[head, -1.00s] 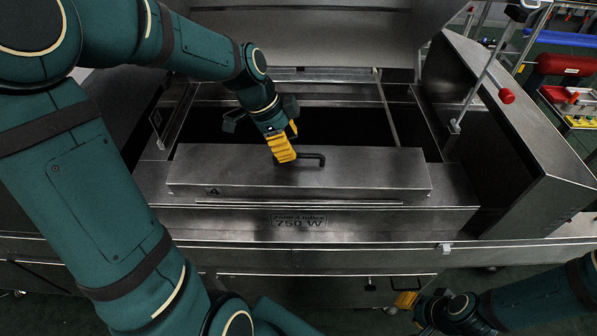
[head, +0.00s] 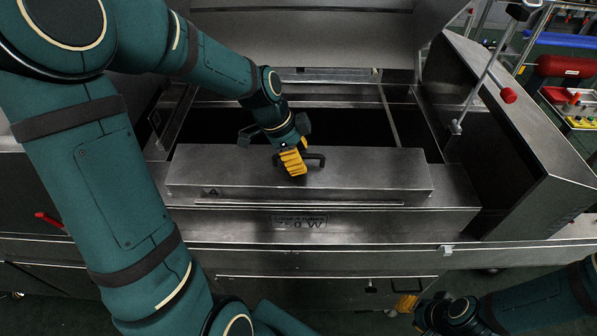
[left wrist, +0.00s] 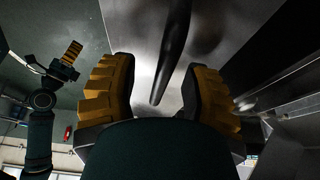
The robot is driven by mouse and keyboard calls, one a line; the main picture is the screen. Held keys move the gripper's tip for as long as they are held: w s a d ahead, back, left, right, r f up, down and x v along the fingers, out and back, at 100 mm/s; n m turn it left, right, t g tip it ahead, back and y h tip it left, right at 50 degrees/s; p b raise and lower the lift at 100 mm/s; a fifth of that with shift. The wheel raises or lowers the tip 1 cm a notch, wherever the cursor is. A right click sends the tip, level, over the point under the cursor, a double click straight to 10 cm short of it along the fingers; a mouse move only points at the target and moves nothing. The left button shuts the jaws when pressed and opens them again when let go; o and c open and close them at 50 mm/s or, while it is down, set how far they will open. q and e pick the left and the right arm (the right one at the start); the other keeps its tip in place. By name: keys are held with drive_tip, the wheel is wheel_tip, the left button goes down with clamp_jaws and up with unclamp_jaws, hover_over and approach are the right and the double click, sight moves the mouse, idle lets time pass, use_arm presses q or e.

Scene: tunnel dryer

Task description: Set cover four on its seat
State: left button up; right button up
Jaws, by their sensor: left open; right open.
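Cover four (head: 370,172) is a long grey metal box with a black handle (head: 318,160) on top. It lies along the front of the dryer opening, above a plate (head: 300,219) marked with a wattage. My left gripper (head: 291,163) is open at the handle, with a yellow finger in front of the bar. In the left wrist view the handle (left wrist: 174,50) runs between the two yellow fingers (left wrist: 155,92), with gaps showing beside it. My right gripper (head: 404,302) is open, low at the right in front of the dryer; its yellow finger also shows in the left wrist view (left wrist: 72,54).
The dark dryer opening (head: 345,125) lies behind the cover, with a raised metal lid (head: 320,35) beyond. A tray with coloured items (head: 578,108) is further right.

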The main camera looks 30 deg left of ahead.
use_arm(q)
drive_tip(key=shift+f, duration=0.2)
idle(0.5)
clamp_jaws()
